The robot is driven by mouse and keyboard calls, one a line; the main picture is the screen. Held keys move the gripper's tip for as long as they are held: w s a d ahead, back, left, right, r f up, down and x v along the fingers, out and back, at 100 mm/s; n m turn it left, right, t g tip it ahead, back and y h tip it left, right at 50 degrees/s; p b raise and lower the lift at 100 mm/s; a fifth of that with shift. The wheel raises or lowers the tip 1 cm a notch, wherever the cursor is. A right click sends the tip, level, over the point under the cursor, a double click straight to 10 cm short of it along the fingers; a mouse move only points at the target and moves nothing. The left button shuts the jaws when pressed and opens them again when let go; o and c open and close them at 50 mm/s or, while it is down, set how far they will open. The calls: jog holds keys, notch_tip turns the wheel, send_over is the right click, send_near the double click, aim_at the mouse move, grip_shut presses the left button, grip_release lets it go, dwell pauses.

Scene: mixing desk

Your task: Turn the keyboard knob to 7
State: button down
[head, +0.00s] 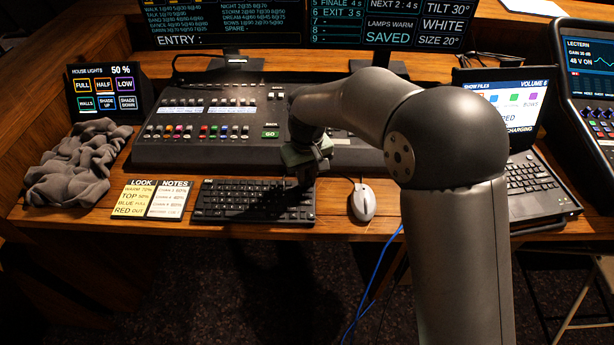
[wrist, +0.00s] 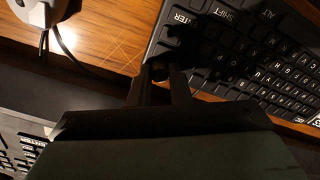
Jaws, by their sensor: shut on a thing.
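The black keyboard (head: 240,204) lies on the wooden desk in the head view, below the lighting console. In the wrist view the keyboard (wrist: 268,55) fills the upper right, with the ENTER, SHIFT and ALT keys legible. My gripper (wrist: 160,74) points down at the keyboard's corner beside the ENTER key, its fingers shut on a small dark knob (wrist: 159,70). In the head view my gripper (head: 304,182) is over the keyboard's back right corner, partly behind my arm. The knob is mostly hidden by the fingers and shadow; I cannot read its setting or any marks.
A grey mouse (head: 363,201) with a cable sits just right of the keyboard. The console (head: 210,130) stands close behind it. LOOK and NOTES cards (head: 152,199) and a crumpled grey cloth (head: 78,165) lie left. A laptop (head: 525,185) is at right.

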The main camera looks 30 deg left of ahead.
aim_at(307, 180)
jog(key=m, duration=0.6)
jog(key=shift+m+b, duration=0.3)
jog(key=shift+b, duration=0.1)
dwell(0.3)
jog(key=c, duration=1.3)
grip_release()
notch_tip(307, 180, up, 18)
jog(key=shift+f, duration=0.25)
